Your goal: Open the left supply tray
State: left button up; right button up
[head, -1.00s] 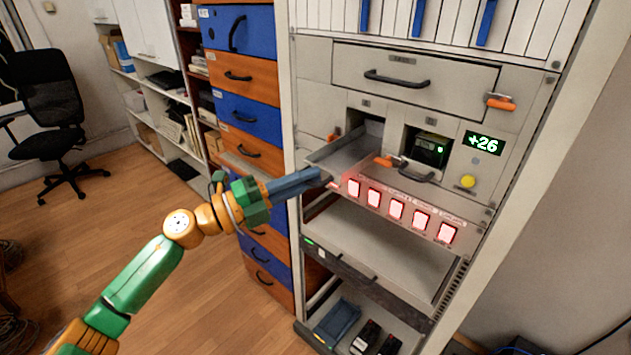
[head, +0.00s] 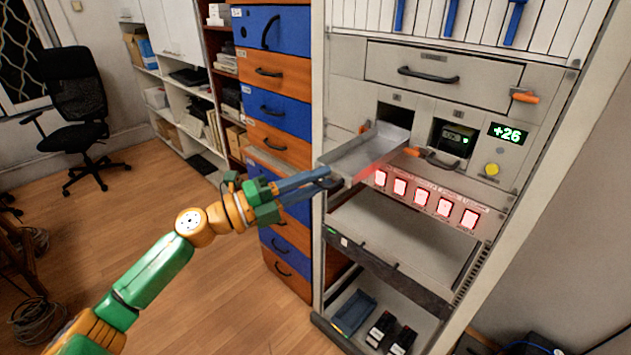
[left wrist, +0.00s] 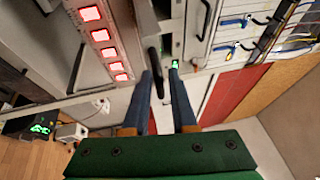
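The left supply tray (head: 365,152) is a grey metal tray that sticks well out of the left bay of the rack. Its inside looks empty in the head view. My left gripper (head: 328,181) is at the tray's front end. The fingers partly hide the handle in the head view. My right gripper is in neither view.
Right of the tray is a second bay (head: 453,139) with an orange-ended latch (head: 412,152) and dark handle. Red-lit buttons (head: 422,197) run below. A lower shelf drawer (head: 400,240) juts out underneath. Blue and orange drawers (head: 268,105) stand left. Open floor lies at left.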

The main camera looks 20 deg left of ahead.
pick_arm(q)
jog(key=b+v, duration=0.4)
jog(key=v, duration=0.3)
dwell(0.3)
jog(key=shift+s+a, duration=0.1)
